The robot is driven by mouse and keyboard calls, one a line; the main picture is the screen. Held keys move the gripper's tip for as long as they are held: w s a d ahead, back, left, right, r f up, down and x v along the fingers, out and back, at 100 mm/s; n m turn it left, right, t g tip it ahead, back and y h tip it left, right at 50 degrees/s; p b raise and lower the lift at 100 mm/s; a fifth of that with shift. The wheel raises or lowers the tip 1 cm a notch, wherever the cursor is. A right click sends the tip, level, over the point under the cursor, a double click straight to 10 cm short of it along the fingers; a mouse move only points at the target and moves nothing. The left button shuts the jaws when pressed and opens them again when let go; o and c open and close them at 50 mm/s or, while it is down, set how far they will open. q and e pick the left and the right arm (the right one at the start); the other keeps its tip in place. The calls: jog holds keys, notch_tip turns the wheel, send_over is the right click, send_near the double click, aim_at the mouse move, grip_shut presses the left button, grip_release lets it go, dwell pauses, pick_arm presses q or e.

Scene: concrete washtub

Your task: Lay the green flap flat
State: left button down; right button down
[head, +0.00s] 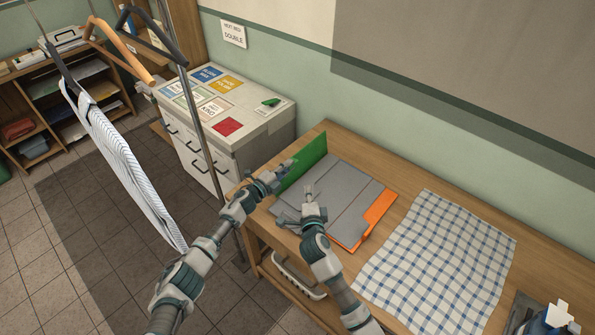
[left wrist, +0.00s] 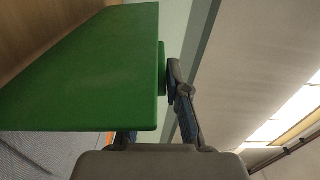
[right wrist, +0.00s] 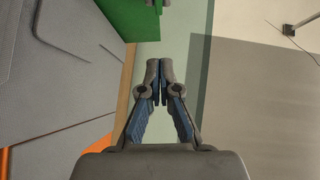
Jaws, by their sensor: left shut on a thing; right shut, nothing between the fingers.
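The green flap (head: 306,160) stands raised, roughly upright, at the left end of the grey folding board (head: 338,196) on the wooden table. My left gripper (head: 288,166) is shut on its near edge. In the left wrist view the green flap (left wrist: 90,70) fills the upper left, with one finger in sight beside it and the other mostly hidden behind it. My right gripper (head: 309,189) is shut and empty above the grey panels, right of the flap. In the right wrist view its fingertips (right wrist: 160,75) touch each other, with part of the green flap (right wrist: 115,12) beyond.
An orange flap (head: 375,216) lies at the board's right end. A blue-checked cloth (head: 440,262) lies spread to the right. A white cabinet (head: 235,135) with cards stands left of the table. A hanging rail with a striped garment (head: 125,165) stands at the left.

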pick_arm(q)
jog(key=shift+a, duration=0.1)
pick_arm(e)
send_near(296, 164)
jog(key=w+d, duration=0.2)
jog(key=w, duration=0.2)
jog(key=shift+w+a+f, duration=0.15)
jog(key=shift+w+a, duration=0.4)
jog(key=shift+a, duration=0.15)
jog(key=shift+w+a+f, duration=0.15)
jog(key=shift+w+a, duration=0.4)
jog(key=shift+a, duration=0.15)
